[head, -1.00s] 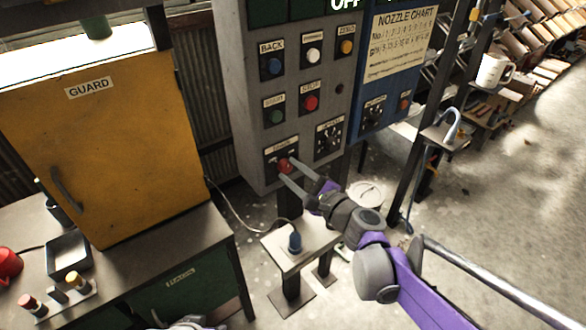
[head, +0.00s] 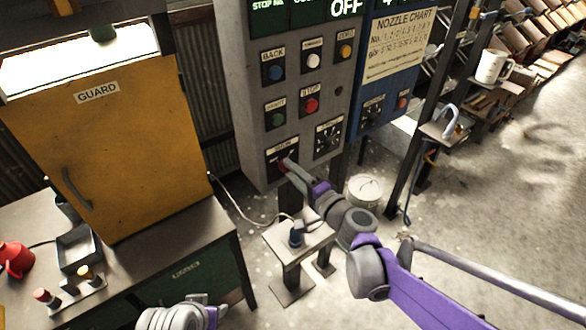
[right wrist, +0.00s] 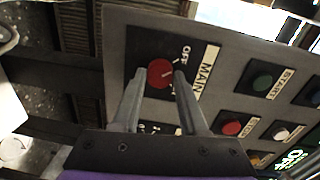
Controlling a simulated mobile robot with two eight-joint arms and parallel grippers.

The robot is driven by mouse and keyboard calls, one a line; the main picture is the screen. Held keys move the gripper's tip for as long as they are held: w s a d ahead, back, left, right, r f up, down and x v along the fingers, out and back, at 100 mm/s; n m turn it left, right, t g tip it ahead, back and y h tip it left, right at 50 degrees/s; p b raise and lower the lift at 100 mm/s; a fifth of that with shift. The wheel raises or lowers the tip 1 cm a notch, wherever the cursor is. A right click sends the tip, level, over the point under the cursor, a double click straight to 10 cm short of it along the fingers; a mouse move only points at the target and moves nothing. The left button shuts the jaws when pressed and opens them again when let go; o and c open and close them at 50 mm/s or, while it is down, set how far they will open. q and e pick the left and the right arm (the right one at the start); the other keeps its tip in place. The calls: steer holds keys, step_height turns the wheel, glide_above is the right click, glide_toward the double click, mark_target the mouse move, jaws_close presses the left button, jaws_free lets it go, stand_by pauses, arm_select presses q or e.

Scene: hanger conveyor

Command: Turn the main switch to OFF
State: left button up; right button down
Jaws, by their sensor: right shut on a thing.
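The main switch is a red round knob on a black plate (right wrist: 152,92) with a white MAIN label at the lower left of the grey control panel. The knob (right wrist: 160,73) shows between my right gripper's fingers (right wrist: 160,76) in the right wrist view, with OFF printed on the plate beside it. My right gripper is shut on the knob. In the head view, the right gripper (head: 288,164) largely covers the switch. Which mark the knob points to is hard to read. The left gripper does not show; only a grey and purple part of my left arm shows at the bottom.
Other buttons, including a red STOP (head: 311,104), sit above the switch on the grey panel (head: 250,110). A small stand (head: 318,233) with a blue plug is below. The yellow guard door (head: 120,165) and a bench (head: 165,247) are at the left. Open floor lies at right.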

steer(key=shift+n, duration=0.6)
steer(key=shift+c, duration=2.2)
jaws_free()
steer(key=v, duration=1)
steer(key=shift+s+d, duration=0.2)
steer(key=shift+s, duration=0.15)
